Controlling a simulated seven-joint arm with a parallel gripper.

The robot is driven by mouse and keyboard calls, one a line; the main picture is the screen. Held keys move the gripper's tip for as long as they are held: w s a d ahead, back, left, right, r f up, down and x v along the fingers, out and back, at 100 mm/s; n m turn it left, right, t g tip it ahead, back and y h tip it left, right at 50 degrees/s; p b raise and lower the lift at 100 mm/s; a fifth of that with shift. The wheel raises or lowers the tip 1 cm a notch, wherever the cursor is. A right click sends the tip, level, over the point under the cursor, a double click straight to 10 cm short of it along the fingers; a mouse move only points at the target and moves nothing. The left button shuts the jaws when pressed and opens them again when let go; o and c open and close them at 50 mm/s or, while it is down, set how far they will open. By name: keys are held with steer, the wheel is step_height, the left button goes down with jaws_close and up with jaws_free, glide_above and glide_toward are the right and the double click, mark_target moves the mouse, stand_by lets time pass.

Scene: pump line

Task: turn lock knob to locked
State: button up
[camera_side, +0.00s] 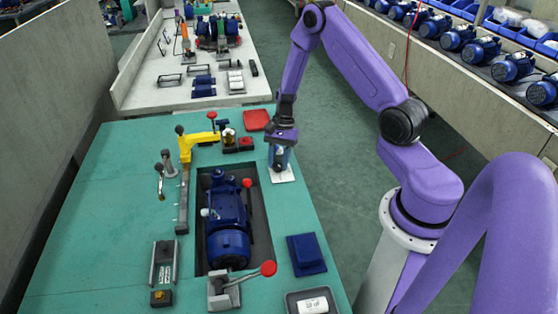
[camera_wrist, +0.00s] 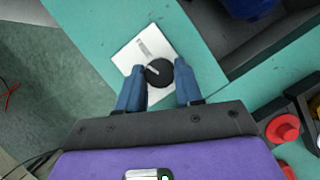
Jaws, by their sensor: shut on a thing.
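The lock knob (camera_wrist: 158,73) is a round black knob with a light pointer line, on a white square plate (camera_wrist: 127,58) with a grey mark on it. In the wrist view the pointer line runs toward the upper left. My gripper (camera_wrist: 160,82) has its two blue fingers on either side of the knob, shut on it. In the side view my gripper (camera_side: 279,160) is low over the white plate (camera_side: 283,175) at the right edge of the green table. The knob is hidden there behind the fingers.
A blue pump (camera_side: 228,230) sits in a dark recess left of the plate, with red-balled levers (camera_side: 268,268) near it. A yellow arm clamp (camera_side: 195,142), a red tray (camera_side: 257,120) and a dark blue block (camera_side: 306,254) are also on the table (camera_side: 100,200).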

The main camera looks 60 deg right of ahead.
steer(key=n, duration=0.2)
steer(key=n+g, duration=0.1)
steer(key=shift+w+a+n+h, duration=0.1)
steer(key=shift+a+n+h, duration=0.05)
steer(key=shift+n+h, duration=0.2)
steer(key=n+g+h, duration=0.1)
steer(key=n, duration=0.2)
steer(key=shift+a+n, duration=0.1)
steer(key=shift+n, duration=0.25)
steer(key=n+g+h, duration=0.1)
steer(key=n, duration=0.2)
steer(key=shift+w+n, duration=0.1)
steer(key=shift+n, duration=0.2)
steer(key=shift+a+n+h, duration=0.1)
steer(key=shift+n+h, duration=0.65)
steer(key=shift+n, duration=0.85)
steer(key=o, duration=1)
